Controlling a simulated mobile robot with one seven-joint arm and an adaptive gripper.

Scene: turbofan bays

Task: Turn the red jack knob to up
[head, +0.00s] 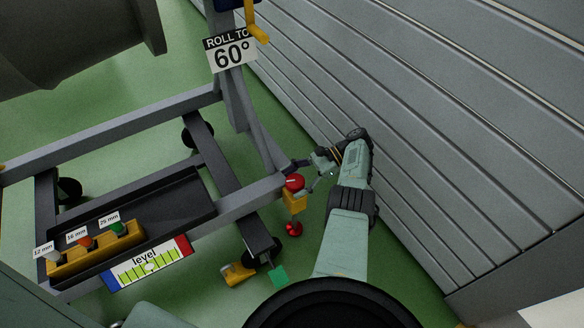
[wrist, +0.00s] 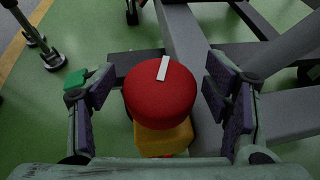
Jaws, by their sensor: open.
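The red jack knob (head: 294,183) sits on top of a yellow jack body (head: 294,201) at the near right corner of the grey stand. In the wrist view, the knob (wrist: 160,95) is a round red cap with a white line mark running from its middle toward the far rim. My gripper (wrist: 162,84) is open, with one dark-padded finger on each side of the knob. Gaps show between the pads and the knob. In the head view, my gripper (head: 304,178) reaches the knob from the right. The yellow body (wrist: 163,138) shows partly beneath the knob.
A level card (head: 148,262) hangs on the stand's near rail, by a tray with three labelled pegs (head: 85,243). A "ROLL TO 60°" sign (head: 231,52) is on the upright. A grey slatted wall (head: 430,130) runs close along my arm's right side.

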